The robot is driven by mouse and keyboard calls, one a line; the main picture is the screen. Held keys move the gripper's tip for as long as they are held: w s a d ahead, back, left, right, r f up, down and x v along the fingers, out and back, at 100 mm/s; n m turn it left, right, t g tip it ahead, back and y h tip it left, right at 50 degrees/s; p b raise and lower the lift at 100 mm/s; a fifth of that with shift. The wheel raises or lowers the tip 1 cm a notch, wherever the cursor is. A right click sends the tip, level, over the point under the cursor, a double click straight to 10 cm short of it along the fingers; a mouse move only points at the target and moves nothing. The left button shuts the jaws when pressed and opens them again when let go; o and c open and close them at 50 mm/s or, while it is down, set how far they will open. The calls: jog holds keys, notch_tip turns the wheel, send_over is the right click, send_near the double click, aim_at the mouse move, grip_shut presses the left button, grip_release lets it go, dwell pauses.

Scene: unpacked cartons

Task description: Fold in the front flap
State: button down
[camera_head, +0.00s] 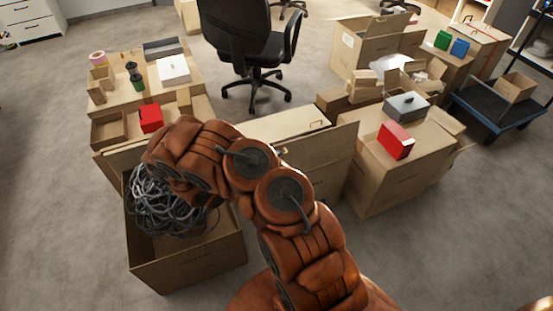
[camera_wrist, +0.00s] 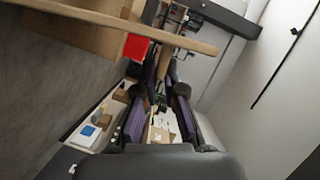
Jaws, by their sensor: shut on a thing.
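An open carton (camera_head: 187,268) stands at the lower left in the head view, with a tangle of grey cable (camera_head: 158,205) inside. A raised cardboard panel (camera_head: 335,150) stands right of my arm; I cannot tell whether it is the front flap. My arm hides part of the open carton, and my gripper is hidden behind it in this view. The gripper is shut on this flap.
Cartons at the left hold a red box (camera_head: 150,118) and a white box (camera_head: 173,69). A carton (camera_head: 385,180) at the right bears a red-and-white box (camera_head: 396,141) and a grey box (camera_head: 407,106). An office chair (camera_head: 250,50) stands behind. Floor is clear at the lower left.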

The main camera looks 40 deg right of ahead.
jog(key=c, duration=1.5)
grip_release()
jog(key=shift+c, duration=0.2)
jog(key=s+a+r, duration=0.1)
jog(key=a+r, duration=0.1)
jog(key=a, duration=1)
